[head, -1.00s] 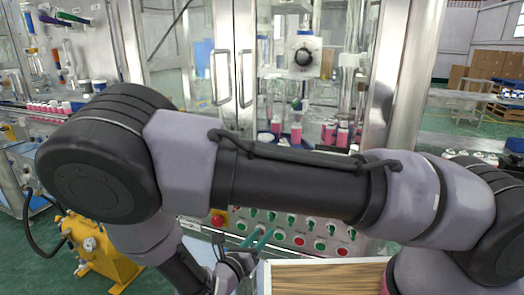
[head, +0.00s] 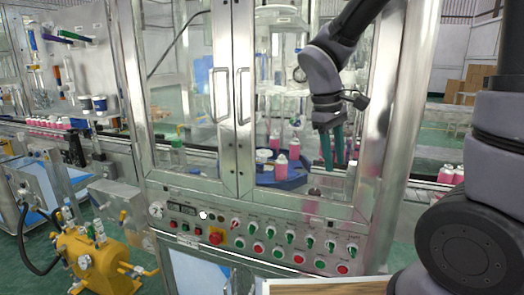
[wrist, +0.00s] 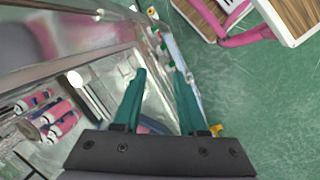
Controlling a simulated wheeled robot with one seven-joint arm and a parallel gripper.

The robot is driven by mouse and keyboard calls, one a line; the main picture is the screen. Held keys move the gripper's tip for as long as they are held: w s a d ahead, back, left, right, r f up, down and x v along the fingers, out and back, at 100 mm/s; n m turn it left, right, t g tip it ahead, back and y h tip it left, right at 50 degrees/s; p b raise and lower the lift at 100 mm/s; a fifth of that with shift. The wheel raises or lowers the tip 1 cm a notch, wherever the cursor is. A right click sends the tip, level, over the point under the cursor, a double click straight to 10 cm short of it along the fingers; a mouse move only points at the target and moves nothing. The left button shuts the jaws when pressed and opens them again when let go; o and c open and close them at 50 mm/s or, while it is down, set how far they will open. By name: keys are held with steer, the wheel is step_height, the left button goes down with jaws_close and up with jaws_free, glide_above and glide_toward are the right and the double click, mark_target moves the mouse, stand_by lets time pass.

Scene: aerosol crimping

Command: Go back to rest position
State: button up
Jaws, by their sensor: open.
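My gripper (head: 332,148) hangs with its teal fingers pointing down in front of the right glass door of the crimping machine (head: 243,110). In the wrist view the two fingers of my gripper (wrist: 158,90) are spread apart with nothing between them. My arm comes in from the right side of the head view and bends over at the top. The control panel (head: 265,240) with green and red knobs lies below the gripper.
Pink cans (head: 280,165) stand behind the glass. Two metal door handles (head: 243,95) stick out at the middle. A yellow pump unit (head: 95,262) stands at lower left. A wood-topped table (head: 325,288) is at the bottom edge. Green floor is open at the right.

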steer(key=s+d+r+m+t+y, duration=0.2)
steer(key=d+r+m+t, duration=0.1)
steer(key=r+m, duration=0.2)
steer(key=s+d+r+m+t+y, duration=0.2)
steer(key=r+m, duration=0.4)
steer(key=r, duration=0.4)
steer(key=shift+s+d+t, duration=0.75)
steer(key=shift+d+t, duration=0.25)
steer(key=shift+d, duration=0.2)
stand_by(1.1)
